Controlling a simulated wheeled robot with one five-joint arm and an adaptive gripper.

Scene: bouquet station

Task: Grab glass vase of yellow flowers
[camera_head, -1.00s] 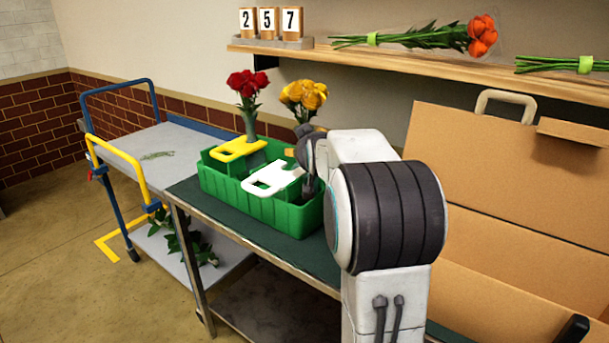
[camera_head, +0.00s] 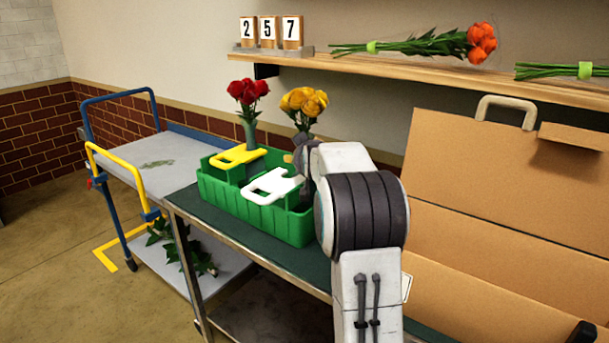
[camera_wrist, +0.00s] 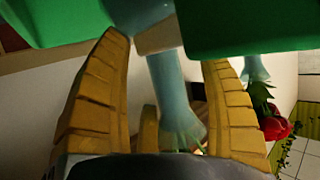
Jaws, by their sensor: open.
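The yellow flowers (camera_head: 303,100) stand upright at the back right of the green crate (camera_head: 262,218). Their vase is mostly hidden behind my arm in the head view. In the wrist view a pale blue-green glass vase (camera_wrist: 172,85) runs between the two yellow fingers of my gripper (camera_wrist: 165,50). The fingers are apart, one on each side of it, and I see no clear grip on the glass. The flower heads are hidden below my palm there. The crate also fills the top of the wrist view (camera_wrist: 255,28).
Red flowers (camera_head: 248,91) stand in another vase to the left, close by, and show at the right of the wrist view (camera_wrist: 273,125). The crate has a yellow handle (camera_head: 238,155) and a white handle (camera_head: 270,187). A shelf (camera_head: 400,72) runs above; a cardboard box (camera_head: 500,200) stands right.

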